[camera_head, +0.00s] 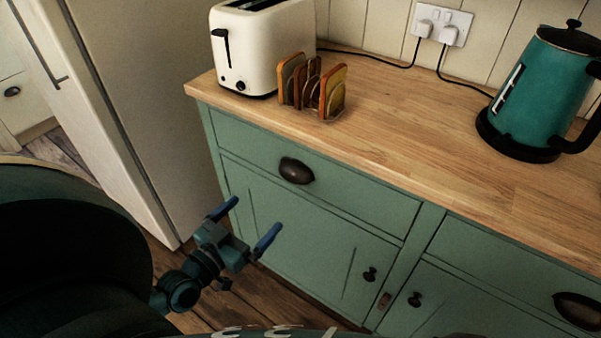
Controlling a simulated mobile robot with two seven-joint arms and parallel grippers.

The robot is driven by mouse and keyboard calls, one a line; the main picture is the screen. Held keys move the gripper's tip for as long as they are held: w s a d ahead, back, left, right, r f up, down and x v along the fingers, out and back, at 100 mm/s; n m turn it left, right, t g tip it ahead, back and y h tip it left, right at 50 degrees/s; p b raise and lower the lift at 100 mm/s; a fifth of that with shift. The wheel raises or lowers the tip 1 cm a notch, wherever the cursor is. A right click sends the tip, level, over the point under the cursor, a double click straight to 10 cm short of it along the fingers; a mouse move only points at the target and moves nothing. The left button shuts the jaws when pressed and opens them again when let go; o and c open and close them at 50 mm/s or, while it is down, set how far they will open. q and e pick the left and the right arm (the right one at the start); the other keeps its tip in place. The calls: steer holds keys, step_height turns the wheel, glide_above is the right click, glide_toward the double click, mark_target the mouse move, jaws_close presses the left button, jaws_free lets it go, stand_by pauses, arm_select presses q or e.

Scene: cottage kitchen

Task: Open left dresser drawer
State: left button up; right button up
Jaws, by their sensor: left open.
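The green dresser has a left drawer (345,194) with a dark cup handle (296,170) near its middle left. The left drawer is shut, flush with the dresser front. A right drawer (485,250) with its own cup handle (578,310) shows at the lower right. My left gripper (246,220) is open, its two blue fingers apart and nothing between them. It is below and to the left of the left drawer's handle, in front of the left cupboard door, and apart from the handle. My right gripper is not in view.
On the wooden worktop (420,135) stand a cream toaster (262,50), a rack with toast (312,88) and a teal kettle (540,90). Cupboard doors with small dark knobs (370,274) are below the drawers. A pale fridge-like cabinet (150,90) stands close at the left.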

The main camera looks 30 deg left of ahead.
mark_target(288, 178)
arm_select(q)
steer(key=w, duration=0.8)
steer(key=w+d, duration=0.1)
steer(key=w, duration=0.4)
steer(key=shift+r, duration=0.1)
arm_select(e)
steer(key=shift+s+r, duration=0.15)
arm_select(q)
steer(key=shift+s, duration=0.1)
steer(key=shift+c, duration=0.4)
steer(key=c, duration=1.1)
steer(key=shift+a, duration=0.1)
steer(key=shift+s, duration=0.1)
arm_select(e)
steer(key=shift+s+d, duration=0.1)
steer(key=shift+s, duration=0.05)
